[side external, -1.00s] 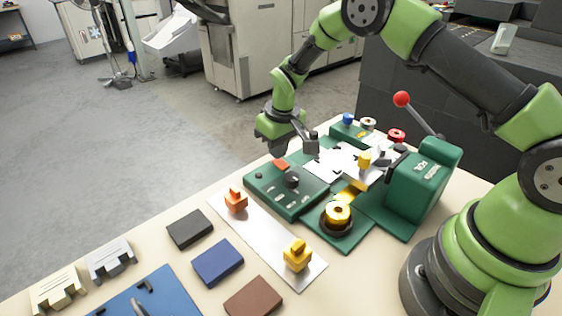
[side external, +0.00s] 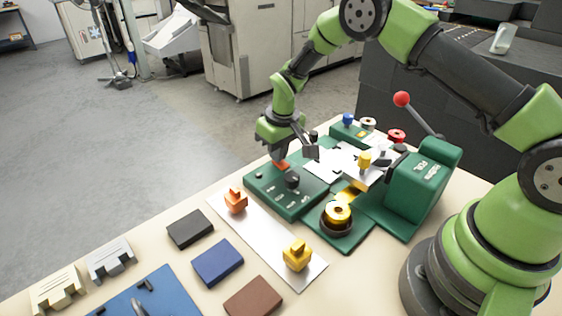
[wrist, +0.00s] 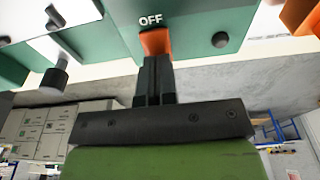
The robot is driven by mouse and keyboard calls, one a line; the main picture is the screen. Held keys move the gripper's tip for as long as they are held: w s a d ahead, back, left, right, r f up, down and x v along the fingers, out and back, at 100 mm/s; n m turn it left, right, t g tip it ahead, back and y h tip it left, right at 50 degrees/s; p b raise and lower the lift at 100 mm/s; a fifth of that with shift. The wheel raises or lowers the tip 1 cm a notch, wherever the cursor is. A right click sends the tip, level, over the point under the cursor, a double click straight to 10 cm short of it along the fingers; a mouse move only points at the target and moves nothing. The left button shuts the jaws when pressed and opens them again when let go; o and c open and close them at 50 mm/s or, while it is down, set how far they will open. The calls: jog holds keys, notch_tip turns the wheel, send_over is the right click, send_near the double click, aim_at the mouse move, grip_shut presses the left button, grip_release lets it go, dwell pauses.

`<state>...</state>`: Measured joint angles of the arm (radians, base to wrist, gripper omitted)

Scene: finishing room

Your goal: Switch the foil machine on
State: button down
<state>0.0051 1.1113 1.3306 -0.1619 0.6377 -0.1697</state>
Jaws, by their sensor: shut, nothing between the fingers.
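The green foil machine (side external: 417,190) stands on the table, with a red-knobbed lever at its back. Its control panel (side external: 300,205) lies in front, with a black knob (side external: 292,181) and an orange rocker switch (side external: 281,165) at its far edge. The wrist view shows the switch (wrist: 154,42) below the printed word OFF. My gripper (wrist: 154,62) is shut and empty, with its fingertips at the switch, seemingly touching it. In the side view my gripper (side external: 282,158) is right above the switch and partly hides it.
An orange-topped piece (side external: 236,201) and a yellow one (side external: 297,255) stand on a silver plate (side external: 265,243) in front of the panel. A gold foil roll (side external: 337,214) sits beside the panel. Dark, blue and brown blocks lie at the front left.

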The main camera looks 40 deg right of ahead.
jog(key=shift+r, duration=3.35)
jog(key=s+a+r+m+t+y, duration=0.1)
jog(key=s+a+r+m+t, duration=0.2)
jog(key=s+r, duration=1.6)
jog(key=s+r+m+t+y, duration=0.1)
jog(key=s+t, duration=0.1)
jog(key=s, duration=0.6)
jog(key=shift+s+r, duration=0.15)
jog(key=shift+r, duration=0.1)
